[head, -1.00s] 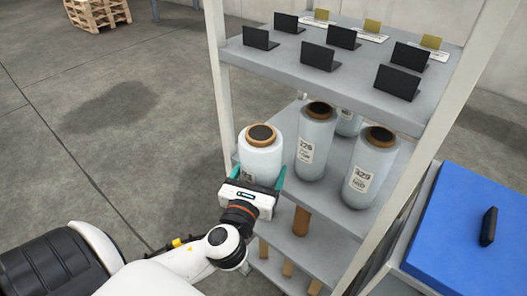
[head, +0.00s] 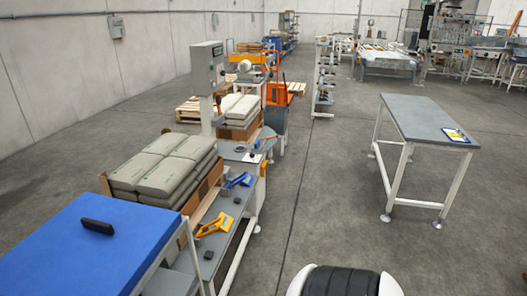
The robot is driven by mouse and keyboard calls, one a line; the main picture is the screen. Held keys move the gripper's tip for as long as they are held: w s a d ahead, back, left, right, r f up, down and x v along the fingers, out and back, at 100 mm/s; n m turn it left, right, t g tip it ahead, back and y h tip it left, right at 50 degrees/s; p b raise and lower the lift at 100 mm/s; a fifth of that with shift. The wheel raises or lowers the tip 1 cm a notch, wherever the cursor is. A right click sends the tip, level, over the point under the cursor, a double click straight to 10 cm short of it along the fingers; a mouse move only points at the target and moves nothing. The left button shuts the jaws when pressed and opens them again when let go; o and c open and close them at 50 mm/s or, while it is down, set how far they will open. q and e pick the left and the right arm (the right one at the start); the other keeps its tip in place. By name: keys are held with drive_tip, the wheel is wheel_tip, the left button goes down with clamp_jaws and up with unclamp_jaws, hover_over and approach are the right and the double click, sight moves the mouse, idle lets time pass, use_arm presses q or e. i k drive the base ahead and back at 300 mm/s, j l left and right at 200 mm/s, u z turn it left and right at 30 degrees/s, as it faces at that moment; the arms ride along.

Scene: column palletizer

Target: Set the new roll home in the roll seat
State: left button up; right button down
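No roll of film shows in the head view now, and neither of my grippers is in view. I cannot pick out the roll seat with certainty. An orange machine (head: 274,108) stands beyond the workbench, next to a grey control box (head: 208,66) on a white post; its details are too small to tell whether it holds a seat.
A blue-topped cabinet (head: 60,250) is at near left. Stacked grey sacks (head: 160,165) stand behind a bench with a yellow tool (head: 214,224) and a blue tool (head: 238,181). A grey table (head: 425,118) stands at right. The floor between is clear.

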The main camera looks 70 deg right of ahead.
sight(239, 149)
drive_tip(key=z, duration=1.5)
drive_tip(key=i+l+z, duration=0.15)
drive_tip(key=z, duration=0.3)
drive_tip(key=i+z, duration=0.35)
drive_tip(key=z, duration=0.15)
drive_tip(key=i, duration=2.85)
drive_tip(key=i+u, duration=0.1)
drive_tip(key=i, duration=0.55)
drive_tip(key=i+l+u, duration=0.15)
drive_tip(key=i, duration=0.5)
drive_tip(key=u, duration=0.3)
drive_tip(key=i+l, duration=0.05)
